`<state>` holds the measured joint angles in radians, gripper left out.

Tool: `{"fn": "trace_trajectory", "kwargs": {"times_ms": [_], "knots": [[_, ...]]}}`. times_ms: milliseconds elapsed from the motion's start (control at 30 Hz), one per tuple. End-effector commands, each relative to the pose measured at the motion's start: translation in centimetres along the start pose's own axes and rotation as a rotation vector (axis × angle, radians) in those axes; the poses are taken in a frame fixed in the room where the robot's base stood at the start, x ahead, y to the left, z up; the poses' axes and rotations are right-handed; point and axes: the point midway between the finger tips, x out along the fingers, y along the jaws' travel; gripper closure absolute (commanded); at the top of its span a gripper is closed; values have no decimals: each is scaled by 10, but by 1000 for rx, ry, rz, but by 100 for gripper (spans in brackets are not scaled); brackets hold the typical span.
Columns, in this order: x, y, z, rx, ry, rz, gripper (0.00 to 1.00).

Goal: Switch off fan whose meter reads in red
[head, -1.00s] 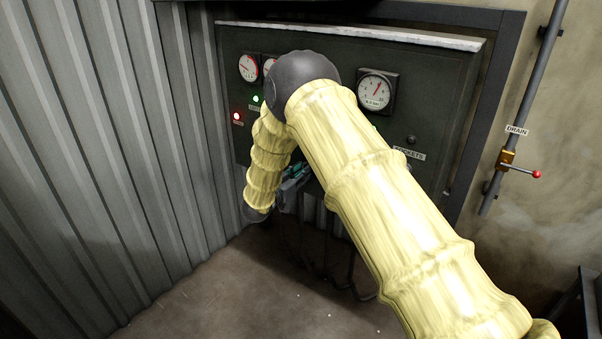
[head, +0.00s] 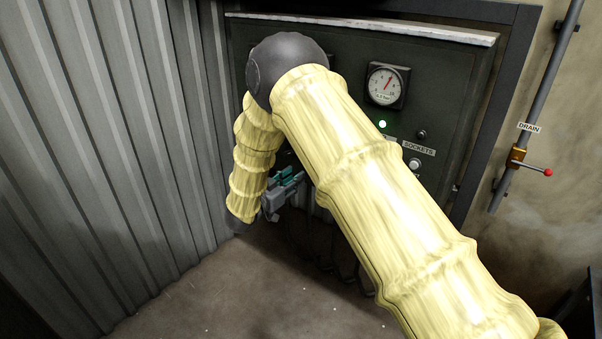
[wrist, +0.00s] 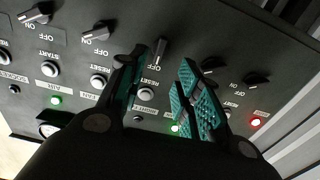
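A dark control panel (head: 455,110) is on the far wall. One round white meter (head: 387,85) with a red needle shows; my arm hides the panel's left part and any other meters. My gripper (wrist: 164,60) is open, with teal finger pads. One black knob (wrist: 159,52) appears between its fingertips; contact cannot be told. Two more knobs (wrist: 211,65) (wrist: 256,79) lie right of the fingers. My gripper (head: 285,182) is partly hidden in the head view.
A red lamp (wrist: 255,122) glows at the panel's right in the wrist view, and a green lamp (wrist: 56,100) at its left. A corrugated wall (head: 110,130) is close on the left. A drain pipe with a red-tipped lever (head: 547,172) is right.

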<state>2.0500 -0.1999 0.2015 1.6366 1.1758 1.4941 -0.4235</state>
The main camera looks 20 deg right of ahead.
Motion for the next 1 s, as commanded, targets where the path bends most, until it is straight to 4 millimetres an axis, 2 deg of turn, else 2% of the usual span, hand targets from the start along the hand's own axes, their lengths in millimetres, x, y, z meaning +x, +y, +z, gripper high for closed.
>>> {"fn": "trace_trajectory", "kwargs": {"times_ms": [100,233,667,767,833,1000], "knots": [[-15,0,1,-1,-1,-2,66],[-23,0,0,-1,0,-1,66],[-26,1,3,-4,-4,-6,66],[-24,10,19,-29,-31,-45,66],[-24,21,43,-64,-71,-99,66],[-35,69,121,-177,-239,-274,66]]}}
